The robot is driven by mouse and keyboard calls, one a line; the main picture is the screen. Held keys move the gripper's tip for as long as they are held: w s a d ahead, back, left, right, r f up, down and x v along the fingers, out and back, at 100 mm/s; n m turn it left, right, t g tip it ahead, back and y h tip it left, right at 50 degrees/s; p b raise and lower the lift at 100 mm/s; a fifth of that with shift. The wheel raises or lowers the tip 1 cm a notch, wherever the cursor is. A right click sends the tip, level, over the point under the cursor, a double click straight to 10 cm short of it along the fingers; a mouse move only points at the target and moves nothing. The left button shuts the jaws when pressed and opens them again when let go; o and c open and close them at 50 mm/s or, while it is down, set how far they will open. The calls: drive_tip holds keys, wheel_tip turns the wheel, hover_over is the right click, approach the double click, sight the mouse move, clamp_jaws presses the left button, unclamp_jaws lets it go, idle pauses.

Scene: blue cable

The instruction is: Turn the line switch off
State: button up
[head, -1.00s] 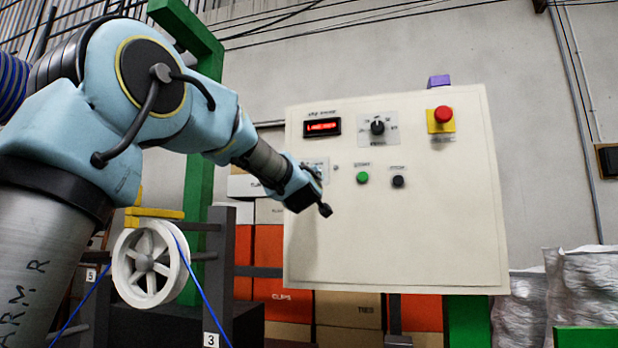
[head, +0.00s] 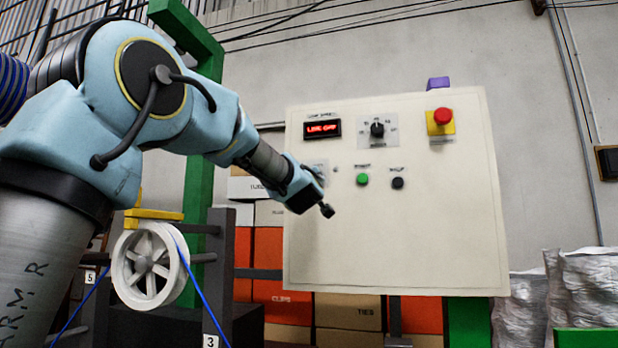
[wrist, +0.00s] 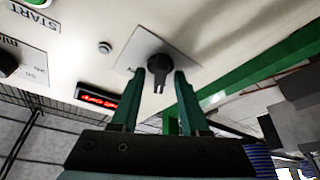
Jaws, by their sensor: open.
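The line switch is a black rotary knob (wrist: 158,68) on a pale plate (wrist: 137,52), in the wrist view. The plate shows in part in the head view (head: 318,164), where my gripper hides the knob. In the wrist view my gripper (wrist: 158,76) is open, with one green finger on each side of the knob. I cannot tell whether either finger touches it. In the head view my gripper (head: 325,198) is at the left part of the cream control panel (head: 400,245).
The panel also has a red-lettered display (head: 322,128), a dial (head: 377,129), a red emergency button (head: 442,116), a green button (head: 362,179) and a black button (head: 397,183). A white cable reel (head: 149,265) stands below my arm. The panel's lower part is clear.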

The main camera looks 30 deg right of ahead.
drive_tip(key=b+v, duration=0.3)
drive_tip(key=v, duration=0.7)
drive_tip(key=shift+s+a+f, duration=0.15)
drive_tip(key=shift+s, duration=0.15)
drive_tip(key=w+a+f+m+g+y+p, duration=0.1)
drive_tip(key=w+a+f+g+p, duration=0.15)
drive_tip(key=f, duration=0.45)
drive_tip(key=w+a+f+m+g+y+p, duration=0.1)
drive_tip(key=w+a+f+g, duration=0.1)
drive_tip(key=w+a+f, duration=0.35)
drive_tip(key=s+a+f+g+y+p, duration=0.1)
drive_tip(key=a+f+g+y, duration=0.1)
drive_tip(key=a+f, duration=0.45)
drive_tip(key=a+f+g+y+p, duration=0.15)
drive_tip(key=a+f, duration=0.25)
drive_tip(key=f, duration=0.5)
drive_tip(key=s+a+f+g+y+p, duration=0.1)
drive_tip(key=s+a+f+g+y, duration=0.1)
drive_tip(key=s+a+f+g, duration=0.2)
drive_tip(key=s+a+f+g+y+p, duration=0.2)
drive_tip(key=s+a+f+g, duration=0.3)
drive_tip(key=s+a+f, duration=0.6)
drive_tip(key=s+a+y, duration=0.1)
drive_tip(key=s+a, duration=0.2)
drive_tip(key=a, duration=0.2)
drive_tip(key=shift+a, duration=0.35)
